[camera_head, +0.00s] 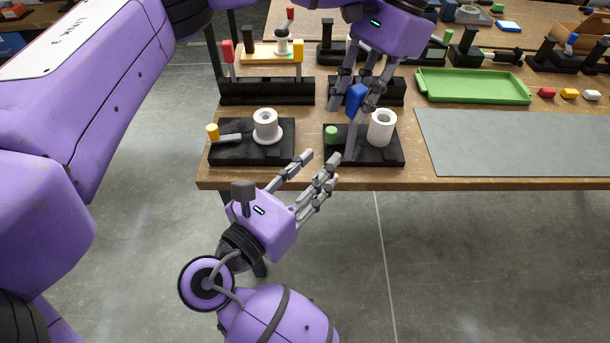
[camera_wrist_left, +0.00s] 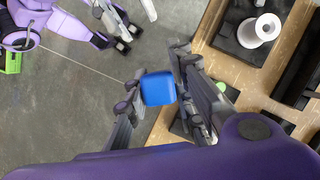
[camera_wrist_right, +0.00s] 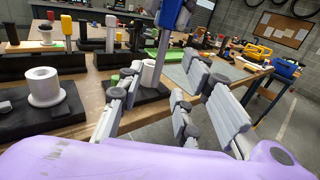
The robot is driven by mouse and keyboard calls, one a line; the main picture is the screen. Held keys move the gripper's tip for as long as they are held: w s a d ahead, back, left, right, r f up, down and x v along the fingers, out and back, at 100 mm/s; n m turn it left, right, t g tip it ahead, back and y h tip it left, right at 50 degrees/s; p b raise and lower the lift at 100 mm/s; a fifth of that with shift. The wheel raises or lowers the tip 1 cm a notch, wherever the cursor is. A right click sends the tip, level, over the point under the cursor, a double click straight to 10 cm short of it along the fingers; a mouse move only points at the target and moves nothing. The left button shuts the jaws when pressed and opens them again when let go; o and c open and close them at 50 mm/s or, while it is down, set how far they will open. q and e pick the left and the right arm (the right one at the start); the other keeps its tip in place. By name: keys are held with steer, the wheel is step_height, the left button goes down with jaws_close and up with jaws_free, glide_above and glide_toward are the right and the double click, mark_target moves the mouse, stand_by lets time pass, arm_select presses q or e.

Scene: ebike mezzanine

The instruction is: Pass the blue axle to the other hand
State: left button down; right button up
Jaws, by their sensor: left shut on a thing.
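The blue axle (camera_head: 356,98), a blue handle with a grey shaft, is held upright in my left gripper (camera_head: 355,104), its shaft pointing down in front of the right black fixture. The left wrist view shows the blue end (camera_wrist_left: 158,89) between the fingers. My right gripper (camera_head: 318,164) is open and empty, lower and to the left of the axle, just off the table's front edge. In the right wrist view the axle (camera_wrist_right: 167,25) stands beyond the open right fingers (camera_wrist_right: 150,108), apart from them. The shaft's lower end is partly hidden there.
Two black fixtures sit at the front edge of the wooden table (camera_head: 225,178): the left (camera_head: 225,157) has a white spool (camera_head: 266,127) and yellow-tipped axle, the right (camera_head: 385,155) a white cylinder (camera_head: 382,128) and green knob. A green tray (camera_head: 470,87) and grey mat (camera_head: 520,145) lie right.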

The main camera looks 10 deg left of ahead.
mark_target(353, 127)
steer(key=x, duration=0.9)
steer(key=shift+w, duration=0.25)
jaws_close()
arm_select(q)
steer(key=c, duration=1.4)
jaws_free()
steer(key=shift+r, duration=0.1)
